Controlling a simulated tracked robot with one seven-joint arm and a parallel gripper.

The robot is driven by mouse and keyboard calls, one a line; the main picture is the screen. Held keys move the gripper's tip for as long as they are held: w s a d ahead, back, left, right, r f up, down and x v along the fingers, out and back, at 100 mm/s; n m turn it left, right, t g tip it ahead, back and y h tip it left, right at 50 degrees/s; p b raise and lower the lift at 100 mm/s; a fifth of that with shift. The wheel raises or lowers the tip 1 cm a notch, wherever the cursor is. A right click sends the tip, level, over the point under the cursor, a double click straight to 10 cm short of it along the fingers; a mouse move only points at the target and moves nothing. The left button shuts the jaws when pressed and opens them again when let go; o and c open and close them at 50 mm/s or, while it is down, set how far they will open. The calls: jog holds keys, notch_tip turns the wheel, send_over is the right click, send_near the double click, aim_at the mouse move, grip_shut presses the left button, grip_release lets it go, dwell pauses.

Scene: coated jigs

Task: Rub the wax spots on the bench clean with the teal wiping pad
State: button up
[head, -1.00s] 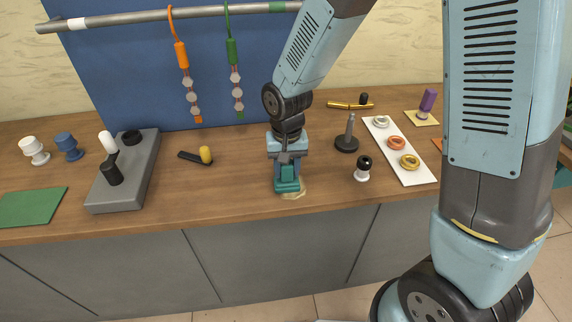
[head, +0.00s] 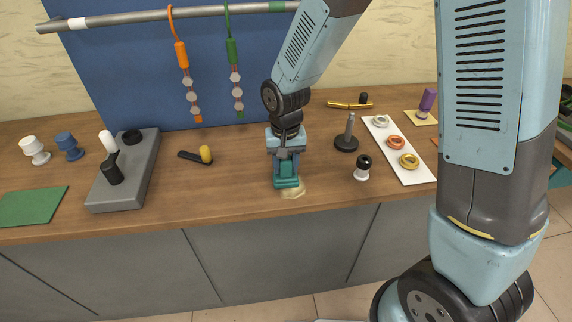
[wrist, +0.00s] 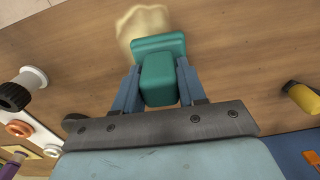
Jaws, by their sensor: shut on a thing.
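The teal wiping pad (head: 287,183) is in my gripper (head: 287,167), low at the bench top near its front edge. In the wrist view the gripper (wrist: 158,88) is shut on the pad's block-shaped grip (wrist: 159,80), one finger on each side. A pale, cream wax spot (head: 293,189) lies on the wooden bench (head: 235,190), partly under and in front of the pad. It also shows in the wrist view (wrist: 143,20), beyond the pad's edge. I cannot tell whether the pad touches the bench. No other wax spot is clear.
Left of the gripper are a black-and-yellow tool (head: 204,154) and a grey jig block (head: 128,180). Right are a black-based post (head: 347,138), a black-and-white knob (head: 362,168) and a white strip with rings (head: 420,176). Two coated strings hang from a bar behind.

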jog(key=shift+s+d+f, duration=0.1)
jog(key=shift+s, duration=0.05)
jog(key=shift+s+d, duration=0.15)
jog(key=shift+s, duration=0.5)
jog(key=shift+w, duration=0.1)
jog(key=shift+w+a+r, duration=0.1)
jog(key=shift+w+a, duration=0.05)
jog(key=shift+w, duration=0.3)
jog(key=shift+w+a+r, duration=0.1)
jog(key=shift+w, duration=0.3)
jog(key=shift+s, duration=0.2)
jog(key=shift+s+d+f, duration=0.1)
jog(key=shift+s+d, duration=0.1)
jog(key=shift+s, duration=0.55)
